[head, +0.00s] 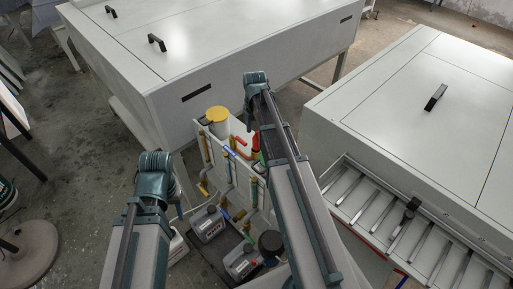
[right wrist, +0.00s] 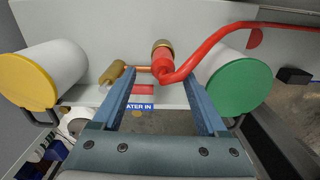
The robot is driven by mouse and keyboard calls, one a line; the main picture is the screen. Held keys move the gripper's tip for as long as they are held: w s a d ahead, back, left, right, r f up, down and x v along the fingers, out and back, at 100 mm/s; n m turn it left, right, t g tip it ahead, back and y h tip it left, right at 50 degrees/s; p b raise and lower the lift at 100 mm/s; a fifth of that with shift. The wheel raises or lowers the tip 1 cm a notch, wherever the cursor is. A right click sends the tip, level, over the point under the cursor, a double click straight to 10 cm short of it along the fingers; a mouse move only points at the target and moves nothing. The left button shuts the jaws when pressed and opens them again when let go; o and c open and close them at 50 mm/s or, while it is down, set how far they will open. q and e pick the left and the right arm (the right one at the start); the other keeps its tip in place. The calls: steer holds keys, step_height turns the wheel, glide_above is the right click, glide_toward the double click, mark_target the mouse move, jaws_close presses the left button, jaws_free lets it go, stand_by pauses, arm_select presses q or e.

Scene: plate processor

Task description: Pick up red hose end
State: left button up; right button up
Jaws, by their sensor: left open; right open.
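The red hose end (right wrist: 164,62) is a red fitting with a brass collar, in front of my right gripper in the right wrist view. Its red hose (right wrist: 215,42) bends away to the right. My right gripper (right wrist: 159,78) is open, its two blue fingers on either side of the line to the hose end, with no clear contact. In the head view a bit of red (head: 256,139) shows beside my right arm, which hides much of that area. My left gripper (head: 155,170) is apart at the lower left, its fingers hardly visible.
A yellow-capped cylinder (right wrist: 28,80) and a green-capped cylinder (right wrist: 238,88) flank the fitting. A brass valve (right wrist: 113,72) and a blue "WATER IN" label (right wrist: 140,107) are close by. Grey canisters (head: 208,224) stand below; large white machines (head: 225,45) surround the spot.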

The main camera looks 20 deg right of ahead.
mark_target(256, 146)
steer(key=f+b, duration=0.4)
steer(key=f, duration=0.1)
steer(key=shift+s+d, duration=0.15)
steer(key=shift+d, duration=0.1)
steer(key=shift+r, duration=0.15)
jaws_close()
